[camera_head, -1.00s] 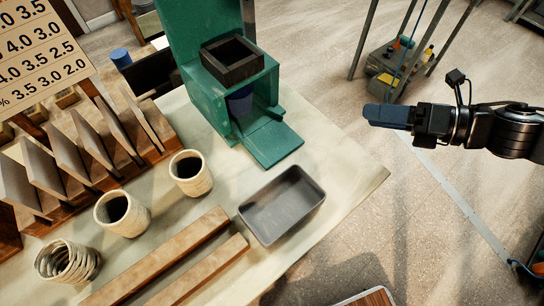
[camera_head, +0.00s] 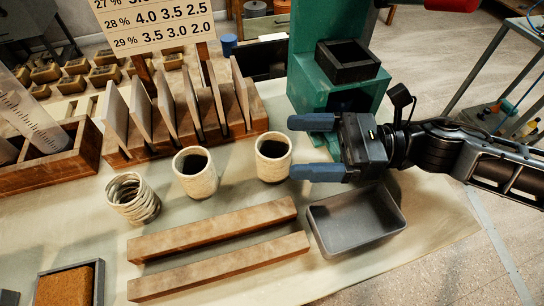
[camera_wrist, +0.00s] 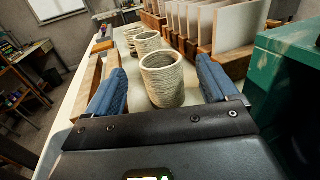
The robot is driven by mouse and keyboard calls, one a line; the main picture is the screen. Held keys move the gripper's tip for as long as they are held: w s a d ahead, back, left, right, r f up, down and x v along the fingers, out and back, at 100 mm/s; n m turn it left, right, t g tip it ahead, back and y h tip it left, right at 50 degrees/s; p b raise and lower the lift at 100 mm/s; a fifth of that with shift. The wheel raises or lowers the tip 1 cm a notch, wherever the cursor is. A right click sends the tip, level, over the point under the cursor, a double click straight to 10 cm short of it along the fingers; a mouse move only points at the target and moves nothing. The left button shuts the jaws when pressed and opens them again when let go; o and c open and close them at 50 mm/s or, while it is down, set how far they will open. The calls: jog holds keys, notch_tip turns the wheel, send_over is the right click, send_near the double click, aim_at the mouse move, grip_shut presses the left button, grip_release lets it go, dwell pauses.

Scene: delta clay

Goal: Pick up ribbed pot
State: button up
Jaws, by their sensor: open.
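Three pale clay pots stand upright in a row on the table. The right pot (camera_head: 273,158) has fine horizontal ridges, seen close up in the wrist view (camera_wrist: 163,80). The middle pot (camera_head: 196,174) looks smoother. The left pot (camera_head: 134,199) has an open, coil-like wall. The frames do not settle which one is called ribbed. My gripper (camera_head: 291,147) is open and empty, pointing left at the right pot. Its two blue fingers straddle that pot's line, with the tips just short of it or level with it. In the wrist view the pot appears between the fingers.
A green press (camera_head: 310,88) stands close behind my gripper. A grey tray (camera_head: 348,246) lies below it in the picture. Wooden bars (camera_head: 215,233) lie in front of the pots, and a rack of upright slabs (camera_head: 150,148) stands behind them.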

aim_at(273, 148)
jog(key=shift+a+f+p, duration=0.2)
jog(key=shift+a+p, duration=0.15)
jog(key=shift+a, duration=0.95)
jog(key=shift+a+f+p, duration=0.2)
jog(key=shift+a+p, duration=0.15)
jog(key=shift+a, duration=0.95)
jog(key=c, duration=1.1)
jog(key=shift+r, duration=0.15)
